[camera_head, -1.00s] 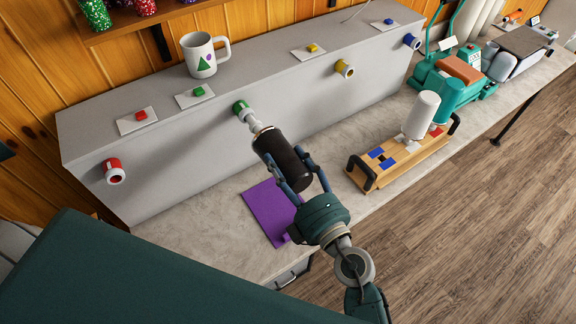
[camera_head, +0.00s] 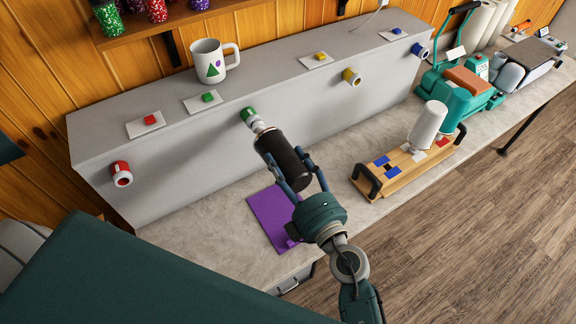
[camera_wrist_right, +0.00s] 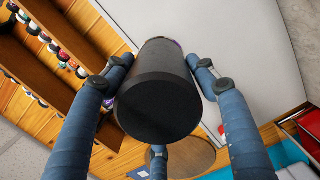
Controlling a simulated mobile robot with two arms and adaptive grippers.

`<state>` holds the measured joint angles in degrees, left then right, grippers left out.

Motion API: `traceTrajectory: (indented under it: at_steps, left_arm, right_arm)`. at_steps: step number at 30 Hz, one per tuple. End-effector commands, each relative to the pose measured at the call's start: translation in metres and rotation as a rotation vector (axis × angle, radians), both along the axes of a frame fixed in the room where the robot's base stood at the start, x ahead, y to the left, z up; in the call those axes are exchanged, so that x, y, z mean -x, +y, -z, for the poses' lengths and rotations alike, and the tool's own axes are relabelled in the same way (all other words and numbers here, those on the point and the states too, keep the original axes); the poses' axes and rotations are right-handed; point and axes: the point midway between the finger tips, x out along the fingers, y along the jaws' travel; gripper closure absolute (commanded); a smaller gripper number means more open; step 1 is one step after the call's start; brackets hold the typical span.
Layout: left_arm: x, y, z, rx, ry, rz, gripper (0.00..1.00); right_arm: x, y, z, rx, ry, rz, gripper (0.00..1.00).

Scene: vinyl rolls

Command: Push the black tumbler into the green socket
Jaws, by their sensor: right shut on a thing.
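The black tumbler (camera_head: 283,158) is held in my right gripper (camera_head: 301,176), tilted, with its pale end pointing up and left toward the grey panel. That pale end meets the green socket (camera_head: 249,115) on the panel's front face; how deep it sits I cannot tell. In the right wrist view the tumbler's dark end (camera_wrist_right: 158,105) faces the camera, with the blue fingers (camera_wrist_right: 160,85) on both sides of it. The socket is hidden in that view. My left gripper is not in view.
Red (camera_head: 121,174), yellow (camera_head: 351,76) and blue (camera_head: 419,50) sockets line the same panel (camera_head: 180,170). A white mug (camera_head: 208,62) stands on top. A purple mat (camera_head: 268,215) lies below the tumbler. A wooden stand (camera_head: 400,170) holding a white tumbler (camera_head: 427,122) is to the right.

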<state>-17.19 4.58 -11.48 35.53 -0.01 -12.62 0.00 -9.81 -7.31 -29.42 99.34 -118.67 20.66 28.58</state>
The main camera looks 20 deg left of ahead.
Motion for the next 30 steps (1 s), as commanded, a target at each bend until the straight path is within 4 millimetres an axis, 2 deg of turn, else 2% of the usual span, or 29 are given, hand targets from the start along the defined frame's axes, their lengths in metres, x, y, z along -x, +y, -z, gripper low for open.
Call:
traceTrajectory:
  at_steps: [11,12,15,26,30]
  left_arm:
    - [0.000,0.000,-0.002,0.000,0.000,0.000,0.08]
    - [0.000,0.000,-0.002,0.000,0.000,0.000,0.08]
    - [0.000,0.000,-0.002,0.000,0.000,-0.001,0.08]
    - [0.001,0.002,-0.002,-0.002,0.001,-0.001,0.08]
    - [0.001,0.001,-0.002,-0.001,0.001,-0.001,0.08]
  right_arm:
    - [-0.006,0.008,-0.003,-0.004,-0.002,0.000,0.72]
    - [-0.006,0.008,-0.003,-0.004,-0.002,0.001,0.37]
    - [-0.006,0.008,-0.002,-0.003,-0.003,0.001,0.21]
    - [-0.004,0.005,0.001,0.001,0.001,0.001,0.21]
    - [0.007,-0.007,0.000,0.000,0.002,0.002,0.21]
